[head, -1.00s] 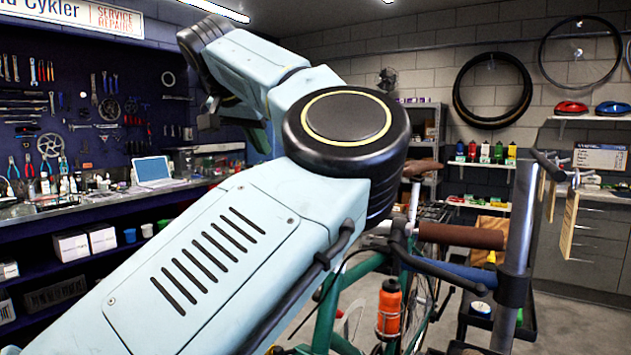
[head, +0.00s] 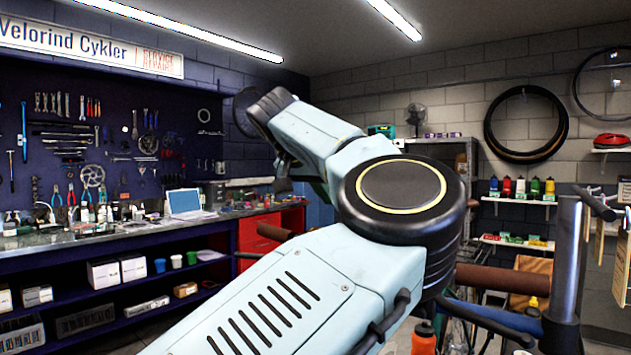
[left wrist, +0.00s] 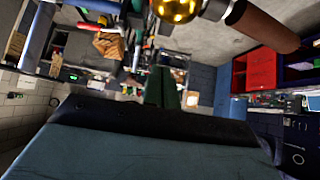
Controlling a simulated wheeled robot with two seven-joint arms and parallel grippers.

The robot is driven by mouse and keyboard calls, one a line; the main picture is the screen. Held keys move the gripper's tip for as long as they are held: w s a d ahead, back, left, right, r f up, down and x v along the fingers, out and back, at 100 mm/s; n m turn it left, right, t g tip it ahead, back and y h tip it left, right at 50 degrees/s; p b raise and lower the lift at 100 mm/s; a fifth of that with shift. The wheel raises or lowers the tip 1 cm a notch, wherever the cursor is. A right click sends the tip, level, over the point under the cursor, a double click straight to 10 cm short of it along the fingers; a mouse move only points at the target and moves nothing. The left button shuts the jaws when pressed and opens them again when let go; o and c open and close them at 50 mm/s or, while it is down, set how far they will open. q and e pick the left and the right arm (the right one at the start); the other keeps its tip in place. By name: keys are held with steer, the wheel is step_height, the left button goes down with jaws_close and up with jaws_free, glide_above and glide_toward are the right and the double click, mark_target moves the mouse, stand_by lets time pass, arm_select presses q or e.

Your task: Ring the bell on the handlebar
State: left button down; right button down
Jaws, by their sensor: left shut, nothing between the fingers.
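The brass bell (left wrist: 178,9) shows at the top edge of the left wrist view, partly cut off. It sits beside the handlebar's brown grip (left wrist: 264,25). In the head view a brown grip (head: 505,281) shows right of my left arm's large black joint; the bell is not visible there, and my arm covers much of the bike. My left gripper (left wrist: 163,72) shows in the left wrist view as narrow dark fingers, shut and empty, below the bell and apart from it in the picture. Its fingers cannot be made out in the head view. My right gripper is in neither view.
A grey stand post (head: 566,265) with a blue bar rises at the right. An orange bottle (head: 423,339) shows at the bottom. A workbench (head: 130,239) with a laptop (head: 185,203) runs along the left wall. Shelves with small bottles (head: 520,187) are behind.

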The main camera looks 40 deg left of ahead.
arm_select(q)
steer(key=f, duration=0.1)
steer(key=w+f, duration=0.1)
steer(key=f, duration=0.2)
steer(key=shift+w+a+f+b, duration=0.1)
steer(key=shift+w+f+b, duration=0.05)
steer(key=shift+w+b, duration=0.25)
steer(key=shift+f, duration=0.7)
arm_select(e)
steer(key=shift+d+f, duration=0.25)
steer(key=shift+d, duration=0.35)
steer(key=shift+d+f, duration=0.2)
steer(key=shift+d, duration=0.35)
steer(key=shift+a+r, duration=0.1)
